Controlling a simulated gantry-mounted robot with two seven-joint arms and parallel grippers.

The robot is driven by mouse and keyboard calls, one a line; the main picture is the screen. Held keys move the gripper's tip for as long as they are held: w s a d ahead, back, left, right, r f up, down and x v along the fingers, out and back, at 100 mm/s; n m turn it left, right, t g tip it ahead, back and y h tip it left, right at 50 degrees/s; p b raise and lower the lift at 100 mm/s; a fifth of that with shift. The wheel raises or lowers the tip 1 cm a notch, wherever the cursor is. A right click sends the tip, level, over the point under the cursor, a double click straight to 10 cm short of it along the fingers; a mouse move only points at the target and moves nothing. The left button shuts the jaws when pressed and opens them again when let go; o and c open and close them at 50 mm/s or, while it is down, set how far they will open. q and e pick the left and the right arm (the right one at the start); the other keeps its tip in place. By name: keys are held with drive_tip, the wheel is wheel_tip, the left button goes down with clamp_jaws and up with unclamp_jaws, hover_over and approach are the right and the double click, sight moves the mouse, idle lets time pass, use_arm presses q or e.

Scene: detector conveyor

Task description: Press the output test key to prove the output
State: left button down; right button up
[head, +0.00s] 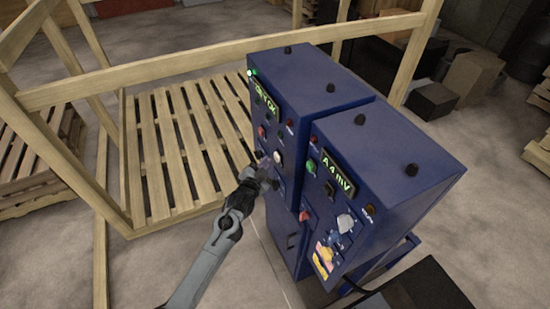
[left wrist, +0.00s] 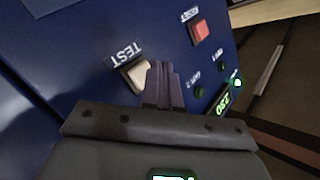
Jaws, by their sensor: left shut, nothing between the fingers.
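The pale test key (left wrist: 135,76), labelled TEST, sits on a blue panel in the left wrist view, where the lettering is upside down. My left gripper (left wrist: 163,75) is shut and empty, its fingertips overlapping the key's right side. I cannot tell whether they touch it. In the head view my left gripper (head: 263,168) is at the front of the left blue cabinet (head: 310,85), close beside a white key (head: 278,157). My right gripper is not in view.
A red RESET key (left wrist: 199,32) and two dark green lamps (left wrist: 199,91) are near the test key. A second blue cabinet (head: 400,140) stands to the right, its display reading "A 4 mV". A wooden frame (head: 190,75) and slatted pallet (head: 180,140) are behind my left arm.

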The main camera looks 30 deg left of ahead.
use_arm(q)
drive_tip(key=shift+w, duration=0.1)
drive_tip(key=shift+w+d, duration=0.25)
drive_tip(key=shift+w+d, duration=0.1)
drive_tip(key=shift+w, duration=0.05)
idle(0.7)
drive_tip(key=shift+w+d, duration=0.15)
drive_tip(key=shift+w, duration=0.15)
drive_tip(key=shift+s, duration=0.1)
idle(0.6)
drive_tip(key=shift+s+a+p, duration=0.5)
drive_tip(key=shift+s+p, duration=0.05)
drive_tip(key=shift+s, duration=0.15)
